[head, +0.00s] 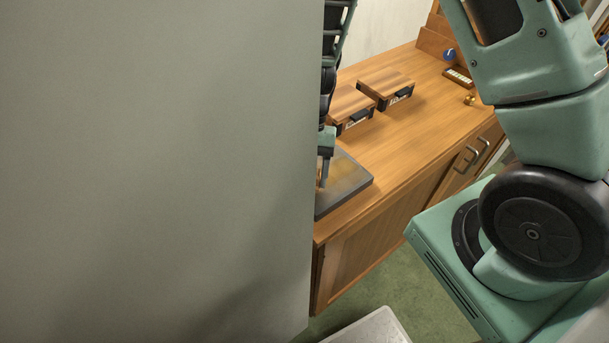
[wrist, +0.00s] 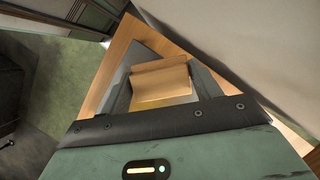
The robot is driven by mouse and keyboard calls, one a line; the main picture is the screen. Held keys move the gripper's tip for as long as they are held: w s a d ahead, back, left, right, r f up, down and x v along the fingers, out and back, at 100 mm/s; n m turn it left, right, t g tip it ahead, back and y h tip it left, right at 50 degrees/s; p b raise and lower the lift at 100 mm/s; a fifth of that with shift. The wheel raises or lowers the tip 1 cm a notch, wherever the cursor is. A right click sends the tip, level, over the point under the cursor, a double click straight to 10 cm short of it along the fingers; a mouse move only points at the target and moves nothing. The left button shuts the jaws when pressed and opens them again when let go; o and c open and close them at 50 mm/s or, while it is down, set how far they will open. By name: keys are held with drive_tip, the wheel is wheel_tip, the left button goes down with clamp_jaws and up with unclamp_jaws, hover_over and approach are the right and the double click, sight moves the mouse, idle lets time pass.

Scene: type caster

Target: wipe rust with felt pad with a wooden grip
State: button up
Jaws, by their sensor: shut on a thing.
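A grey slab (head: 352,190) with an orange-brown rust patch (head: 345,172) lies on the wooden cabinet top. My gripper (head: 325,172) is low over the slab's left part, half hidden by a pale panel. In the wrist view my gripper (wrist: 162,82) is shut on the wooden grip (wrist: 158,79) of the felt pad, one finger on each side. Part of the grey slab (wrist: 146,57) and a yellowish rust patch (wrist: 161,102) show around the grip. The felt underside is hidden, so I cannot tell whether it touches the slab.
A large pale panel (head: 150,170) blocks the left half of the head view. Two wooden blocks with black fittings, one nearer (head: 350,105) and one farther (head: 386,85), stand behind the slab. A brass piece (head: 469,99) lies farther right. The cabinet top (head: 425,125) is clear between.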

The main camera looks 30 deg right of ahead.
drive_tip(key=shift+w+r+p, duration=0.1)
drive_tip(key=shift+r+p, duration=1.95)
drive_tip(key=shift+r, duration=0.6)
